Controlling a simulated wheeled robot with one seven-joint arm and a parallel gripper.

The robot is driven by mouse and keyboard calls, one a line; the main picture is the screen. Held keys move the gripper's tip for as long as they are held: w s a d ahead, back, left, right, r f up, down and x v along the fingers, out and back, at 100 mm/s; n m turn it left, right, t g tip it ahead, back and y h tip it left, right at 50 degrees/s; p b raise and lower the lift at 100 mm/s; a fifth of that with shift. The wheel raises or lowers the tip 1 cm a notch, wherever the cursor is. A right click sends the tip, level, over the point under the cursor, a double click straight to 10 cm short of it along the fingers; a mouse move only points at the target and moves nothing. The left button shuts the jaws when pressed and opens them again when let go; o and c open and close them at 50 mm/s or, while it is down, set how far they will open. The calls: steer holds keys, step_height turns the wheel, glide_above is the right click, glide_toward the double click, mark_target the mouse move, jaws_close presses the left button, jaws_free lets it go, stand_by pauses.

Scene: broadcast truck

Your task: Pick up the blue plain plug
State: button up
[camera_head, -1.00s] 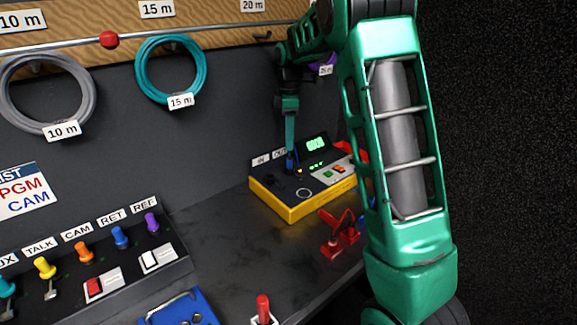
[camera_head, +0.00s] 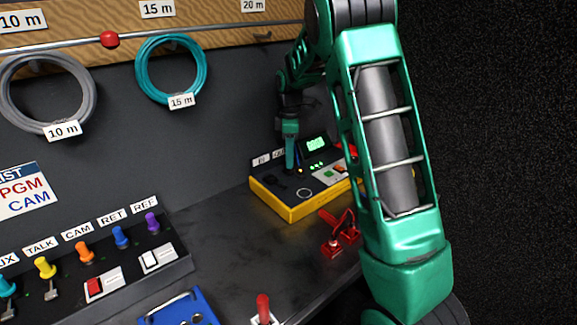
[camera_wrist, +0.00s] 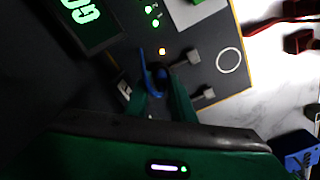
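The blue plug (camera_wrist: 156,78) shows in the wrist view as a curved blue shape at my fingertips, over the dark panel of the yellow-sided tester box. Whether it is plain or marked cannot be made out. My gripper (camera_wrist: 160,97) has one green finger on each side of it, with a dark gap between them; the fingers look open. In the head view my gripper (camera_head: 290,167) points down at the left part of the tester (camera_head: 313,209), and the fingers hide the plug there.
Red clamp-like pieces (camera_head: 338,235) lie on the dark counter right of the tester. A labelled panel (camera_head: 118,278) with several coloured plugs stands at the left, near a blue case (camera_head: 180,308). Cable coils (camera_head: 171,70) hang behind. The counter between panel and tester is clear.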

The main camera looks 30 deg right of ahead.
jaws_close()
steer(key=shift+r, duration=0.2)
